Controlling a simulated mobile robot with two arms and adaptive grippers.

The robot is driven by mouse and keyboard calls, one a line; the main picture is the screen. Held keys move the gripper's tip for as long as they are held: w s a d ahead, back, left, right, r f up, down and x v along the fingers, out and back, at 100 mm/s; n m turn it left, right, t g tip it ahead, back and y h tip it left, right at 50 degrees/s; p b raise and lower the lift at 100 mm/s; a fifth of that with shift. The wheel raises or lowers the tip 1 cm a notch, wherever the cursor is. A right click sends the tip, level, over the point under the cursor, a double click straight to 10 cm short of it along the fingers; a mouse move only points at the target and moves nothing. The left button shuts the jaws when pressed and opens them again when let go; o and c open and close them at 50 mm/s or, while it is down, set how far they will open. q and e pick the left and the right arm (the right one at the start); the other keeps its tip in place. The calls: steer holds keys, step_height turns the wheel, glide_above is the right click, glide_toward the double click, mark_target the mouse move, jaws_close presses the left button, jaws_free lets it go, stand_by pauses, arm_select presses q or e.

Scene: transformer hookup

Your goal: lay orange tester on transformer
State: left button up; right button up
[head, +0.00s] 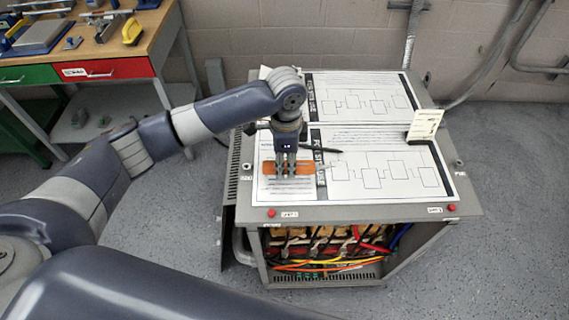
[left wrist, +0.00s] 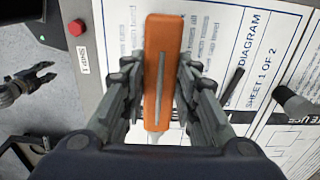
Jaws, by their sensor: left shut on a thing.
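The transformer (head: 340,212) is a grey cabinet with a flat top and an open front showing coloured cables. My left gripper (head: 287,174) points down over the front left part of its top. It is shut on the orange tester (head: 304,168), holding it across the middle. The tester also shows between the fingers in the left wrist view (left wrist: 161,60). It looks level and very close to the printed sheet; I cannot tell whether it touches. At the left of the wrist view is another dark gripper (left wrist: 28,82), beyond the cabinet edge; its jaws are unclear.
Diagram sheets (head: 400,185) cover most of the top. A black pen-like thing (head: 322,149) lies right of my left gripper. A cream card (head: 424,125) stands at the right. Red buttons (head: 271,212) sit on the front edge. A workbench (head: 100,48) stands at the back left.

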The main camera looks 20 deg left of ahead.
arm_select(q)
steer(key=shift+w+a+f+p, duration=0.15)
steer(key=shift+w+f+p, duration=0.1)
steer(key=shift+f+p, duration=0.35)
steer(key=shift+w+a+f+p, duration=0.15)
steer(key=shift+w+f+p, duration=0.1)
steer(key=shift+f+p, duration=0.3)
steer(key=shift+f, duration=0.45)
steer(key=o, duration=1.1)
steer(key=shift+f, duration=0.1)
steer(key=shift+c, duration=0.2)
